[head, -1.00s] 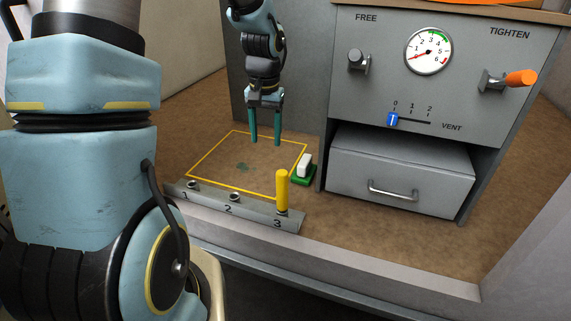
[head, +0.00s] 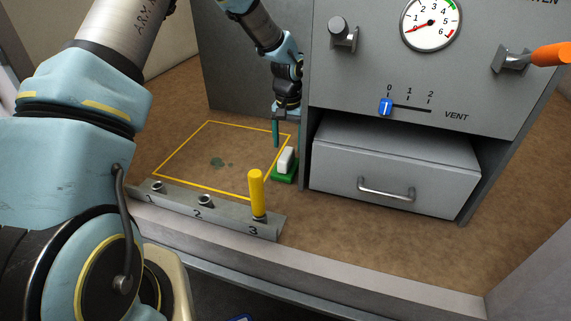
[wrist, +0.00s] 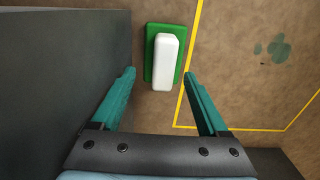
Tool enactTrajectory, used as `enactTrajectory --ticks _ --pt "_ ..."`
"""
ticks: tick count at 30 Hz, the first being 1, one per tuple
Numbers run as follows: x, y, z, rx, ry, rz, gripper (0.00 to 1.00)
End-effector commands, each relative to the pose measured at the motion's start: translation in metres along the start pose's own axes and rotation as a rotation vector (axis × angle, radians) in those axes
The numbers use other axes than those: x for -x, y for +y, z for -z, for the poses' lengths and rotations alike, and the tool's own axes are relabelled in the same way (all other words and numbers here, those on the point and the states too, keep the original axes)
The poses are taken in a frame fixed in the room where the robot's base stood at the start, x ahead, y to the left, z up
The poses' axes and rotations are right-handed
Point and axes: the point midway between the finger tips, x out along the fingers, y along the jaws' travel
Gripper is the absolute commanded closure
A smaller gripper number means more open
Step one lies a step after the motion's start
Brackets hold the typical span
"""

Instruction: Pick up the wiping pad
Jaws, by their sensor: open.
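The wiping pad is a white block (head: 286,159) on a green base (head: 284,176), standing on the brown surface beside the grey cabinet. In the wrist view its white top (wrist: 166,62) and green rim (wrist: 150,58) lie ahead of the fingertips, roughly between their lines. My gripper (head: 276,133) is open and empty, just above and behind the pad in the head view. Its two teal fingers (wrist: 158,74) are spread wider than the pad. I see no contact with the pad.
The grey cabinet (head: 316,215) stands close on the pad's right, with a closed drawer (head: 395,180). A yellow outline (head: 180,147) around a greenish stain (head: 219,162) lies left. A yellow peg (head: 256,194) stands at hole 3 of the grey rail (head: 180,205).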

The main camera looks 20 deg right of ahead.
Motion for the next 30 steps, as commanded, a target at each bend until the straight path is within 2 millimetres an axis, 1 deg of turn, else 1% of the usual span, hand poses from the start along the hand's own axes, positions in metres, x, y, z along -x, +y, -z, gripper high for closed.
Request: enactTrajectory --ticks 4,9,12,15,21,30 --pt "-0.012 -0.003 0.0 0.0 -0.003 0.0 0.22" --pt "-0.038 -0.007 0.001 -0.001 -0.003 0.0 0.22" --pt "-0.048 -0.007 0.001 0.0 -0.001 0.0 0.22" --pt "-0.052 -0.007 0.001 -0.001 0.001 0.001 0.22" --pt "-0.053 -0.007 0.001 -0.001 0.001 0.001 0.22" --pt "-0.053 -0.007 0.001 0.0 0.001 0.001 0.56"
